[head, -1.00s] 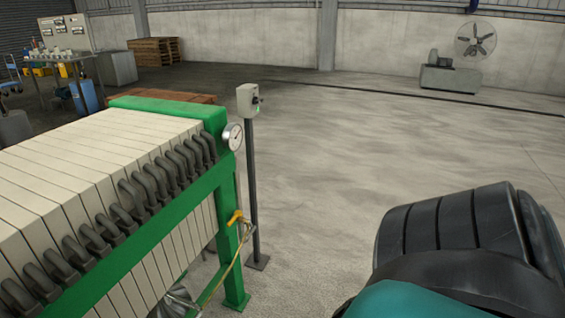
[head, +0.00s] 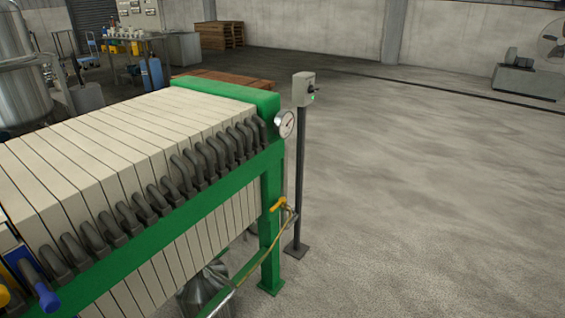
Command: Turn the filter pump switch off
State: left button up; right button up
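A small grey switch box (head: 303,90) stands on top of a dark post (head: 299,185) just beyond the right end of the filter press. It has a dark knob (head: 311,88) on its right-facing side and a small green light (head: 313,97) below the knob. The knob's exact position is too small to tell. Neither of my grippers shows in the head view.
The green-framed filter press (head: 150,160) with pale plates fills the left. A gauge (head: 285,123) and a yellow-handled valve (head: 278,204) stick out at its right end. The concrete floor (head: 430,200) to the right is open. A fan (head: 552,40) stands far right.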

aim_at(312, 89)
jog(key=z, duration=0.2)
jog(key=i+u, duration=0.1)
jog(key=u, duration=0.25)
jog(key=l+u, duration=0.15)
jog(key=u, duration=0.2)
jog(key=i+l+u, duration=0.1)
jog(key=u, duration=0.25)
jog(key=i+l+u, duration=0.25)
jog(key=l, duration=0.15)
jog(key=l+u, duration=0.5)
jog(key=l, duration=0.8)
jog(key=i+l, duration=0.1)
jog(key=l, duration=0.6)
jog(key=i+l, duration=0.1)
jog(key=l, duration=0.6)
